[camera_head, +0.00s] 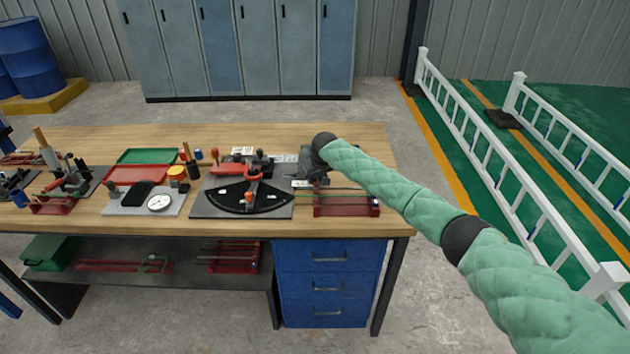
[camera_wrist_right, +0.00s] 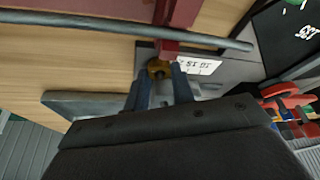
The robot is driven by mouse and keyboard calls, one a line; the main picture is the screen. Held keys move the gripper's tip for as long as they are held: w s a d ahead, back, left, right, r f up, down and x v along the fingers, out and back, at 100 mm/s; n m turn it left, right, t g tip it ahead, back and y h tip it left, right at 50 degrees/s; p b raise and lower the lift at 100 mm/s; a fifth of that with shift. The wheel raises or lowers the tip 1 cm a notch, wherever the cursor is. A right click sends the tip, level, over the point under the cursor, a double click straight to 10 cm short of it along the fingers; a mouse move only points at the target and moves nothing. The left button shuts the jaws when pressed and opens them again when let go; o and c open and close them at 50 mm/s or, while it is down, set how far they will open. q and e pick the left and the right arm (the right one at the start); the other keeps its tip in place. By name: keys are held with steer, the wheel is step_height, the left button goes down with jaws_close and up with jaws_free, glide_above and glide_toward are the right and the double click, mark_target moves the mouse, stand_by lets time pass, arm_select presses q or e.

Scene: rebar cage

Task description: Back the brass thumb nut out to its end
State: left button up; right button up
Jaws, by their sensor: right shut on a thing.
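The brass thumb nut (camera_wrist_right: 158,66) shows in the right wrist view, small and round, below the end of a red metal bracket (camera_wrist_right: 176,14). My right gripper (camera_wrist_right: 160,75) has its two blue-grey fingers on either side of the nut and is shut on it. In the head view my right gripper (camera_head: 316,174) is a small dark shape at the right part of the bench, behind a red rack (camera_head: 345,208); the nut cannot be made out there. Thread and nut travel are hidden. My left gripper is not in view.
A grey rod (camera_wrist_right: 125,28) crosses close above the nut in the wrist view. On the wooden bench (camera_head: 130,228) stand a black fan-shaped plate (camera_head: 240,200), a dial gauge (camera_head: 159,203), and red and green trays (camera_head: 150,156). White railings (camera_head: 500,165) stand right of the bench.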

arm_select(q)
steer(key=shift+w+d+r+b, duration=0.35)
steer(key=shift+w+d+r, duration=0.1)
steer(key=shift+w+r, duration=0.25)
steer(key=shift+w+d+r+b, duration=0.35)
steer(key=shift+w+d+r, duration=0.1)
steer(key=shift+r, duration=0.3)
arm_select(e)
steer(key=shift+d+n+g+y, duration=0.1)
steer(key=shift+n+g+y, duration=0.3)
steer(key=shift+n, duration=1)
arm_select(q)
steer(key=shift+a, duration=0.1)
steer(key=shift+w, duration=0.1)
arm_select(e)
steer(key=o, duration=1)
steer(key=shift+r, duration=0.25)
arm_select(q)
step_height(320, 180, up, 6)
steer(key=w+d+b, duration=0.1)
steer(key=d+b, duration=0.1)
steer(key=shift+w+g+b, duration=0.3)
steer(key=shift+b, duration=0.05)
arm_select(e)
steer(key=shift+v, duration=3.7)
